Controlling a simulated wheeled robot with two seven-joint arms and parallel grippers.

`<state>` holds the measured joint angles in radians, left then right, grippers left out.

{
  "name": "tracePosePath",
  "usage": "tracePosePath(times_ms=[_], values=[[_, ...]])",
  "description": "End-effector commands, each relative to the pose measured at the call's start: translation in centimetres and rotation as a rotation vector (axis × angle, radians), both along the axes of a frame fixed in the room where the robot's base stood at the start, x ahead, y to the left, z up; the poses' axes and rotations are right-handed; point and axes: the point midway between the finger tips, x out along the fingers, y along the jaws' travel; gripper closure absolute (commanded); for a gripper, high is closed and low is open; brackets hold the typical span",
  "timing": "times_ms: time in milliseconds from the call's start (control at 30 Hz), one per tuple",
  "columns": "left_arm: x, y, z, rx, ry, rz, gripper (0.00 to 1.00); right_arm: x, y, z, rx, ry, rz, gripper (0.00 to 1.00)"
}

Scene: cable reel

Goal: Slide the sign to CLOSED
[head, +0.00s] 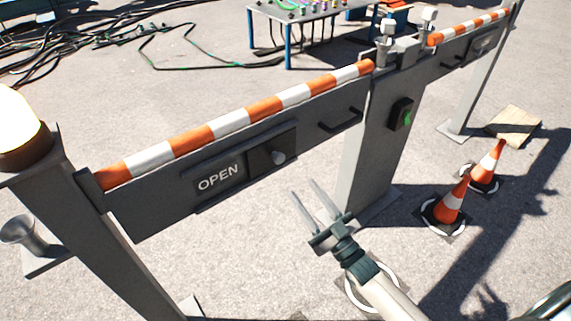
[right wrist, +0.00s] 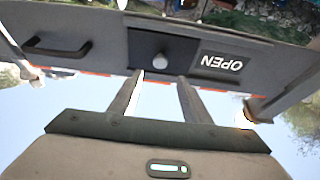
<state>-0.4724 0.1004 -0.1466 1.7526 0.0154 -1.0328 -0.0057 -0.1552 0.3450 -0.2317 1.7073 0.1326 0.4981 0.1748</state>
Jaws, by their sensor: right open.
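The sign (head: 218,179) reads OPEN and sits in a dark frame on the grey barrier board (head: 160,210). To its right is a dark sliding plate (head: 262,156) with a round grey knob (head: 278,157). In the right wrist view the OPEN sign (right wrist: 222,63) and the knob (right wrist: 160,61) appear upside down. My right gripper (head: 305,191) is open and empty, apart from the board, below and to the right of the knob in the head view. In the right wrist view my right fingers (right wrist: 160,78) point towards the knob plate. My left gripper is not in view.
A black handle (head: 340,120) sticks out of the board right of the knob. Traffic cones (head: 450,205) stand on the ground. A lamp (head: 18,125) tops the left post.

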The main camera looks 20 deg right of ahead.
Motion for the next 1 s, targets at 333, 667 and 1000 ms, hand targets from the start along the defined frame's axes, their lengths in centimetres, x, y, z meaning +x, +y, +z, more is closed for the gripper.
tracePosePath(times_ms=[333,667,1000], values=[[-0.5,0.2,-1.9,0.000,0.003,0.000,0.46,5.5,2.0,2.6,0.001,-0.002,0.000,0.56],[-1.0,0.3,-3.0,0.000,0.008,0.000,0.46,8.2,3.0,3.7,0.000,0.000,0.000,0.56],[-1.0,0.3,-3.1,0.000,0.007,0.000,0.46,8.4,3.1,3.7,0.001,0.000,0.000,0.56]])
